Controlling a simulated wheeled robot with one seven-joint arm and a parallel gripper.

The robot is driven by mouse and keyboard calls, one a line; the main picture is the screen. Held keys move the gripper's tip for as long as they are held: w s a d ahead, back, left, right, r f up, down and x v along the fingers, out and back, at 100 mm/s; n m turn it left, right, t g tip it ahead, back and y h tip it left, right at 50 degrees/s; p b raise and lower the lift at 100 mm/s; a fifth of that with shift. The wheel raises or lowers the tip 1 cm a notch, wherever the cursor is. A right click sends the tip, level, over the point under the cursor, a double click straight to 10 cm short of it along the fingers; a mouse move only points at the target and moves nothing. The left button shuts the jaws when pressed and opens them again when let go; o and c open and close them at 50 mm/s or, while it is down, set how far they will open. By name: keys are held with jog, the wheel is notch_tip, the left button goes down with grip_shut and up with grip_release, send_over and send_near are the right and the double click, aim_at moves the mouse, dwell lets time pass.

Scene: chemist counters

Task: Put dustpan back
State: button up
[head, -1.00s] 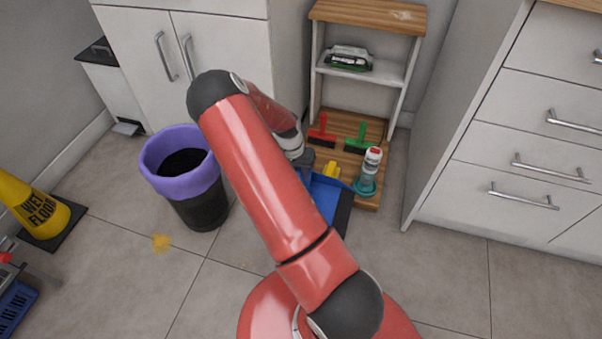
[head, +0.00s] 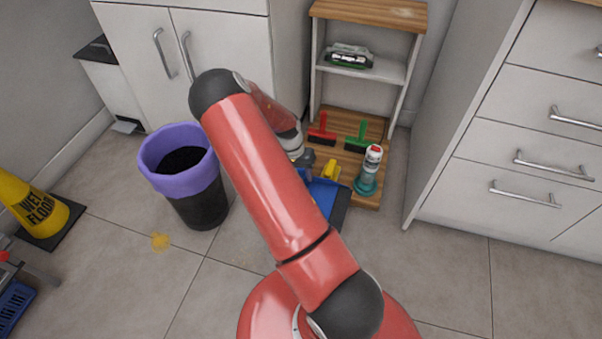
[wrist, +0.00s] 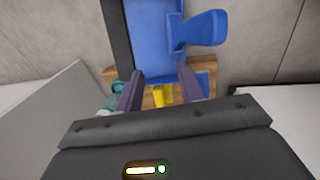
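The blue dustpan (head: 325,193) with a dark edge lies at the front left of the rack's wooden bottom board (head: 366,200), partly hidden by my arm in the head view. In the wrist view the dustpan (wrist: 152,38) and its raised handle (wrist: 207,28) show beyond the fingers. My gripper (wrist: 160,84) is open, its two fingers apart with nothing visibly held between them. The fingers point toward the dustpan and board; whether they touch the dustpan I cannot tell. In the head view my arm mostly hides the gripper.
A teal-and-white bottle (head: 368,172), a red brush (head: 322,131), a green brush (head: 357,137) and a yellow item (head: 331,172) are on the board. A purple-rimmed bin (head: 182,175) stands left, a cabinet (head: 500,150) right. Floor in front is mostly clear.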

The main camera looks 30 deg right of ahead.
jog(key=a+r+n+t+y+p, duration=0.1)
jog(key=a+r, duration=0.3)
jog(key=r, duration=0.7)
jog(key=a+r+n+t+y+p, duration=0.1)
jog(key=a+r, duration=0.3)
jog(key=r, duration=0.8)
jog(key=s+a+r+n+t, duration=0.2)
jog(key=s+a+r+n, duration=0.2)
jog(key=s+r, duration=0.5)
jog(key=s+a+r+n+t, duration=0.3)
jog(key=s+a+r, duration=0.5)
jog(key=s, duration=0.5)
jog(key=shift+s+r+n, duration=0.15)
jog(key=shift+r+n, duration=0.35)
jog(key=shift+r, duration=0.1)
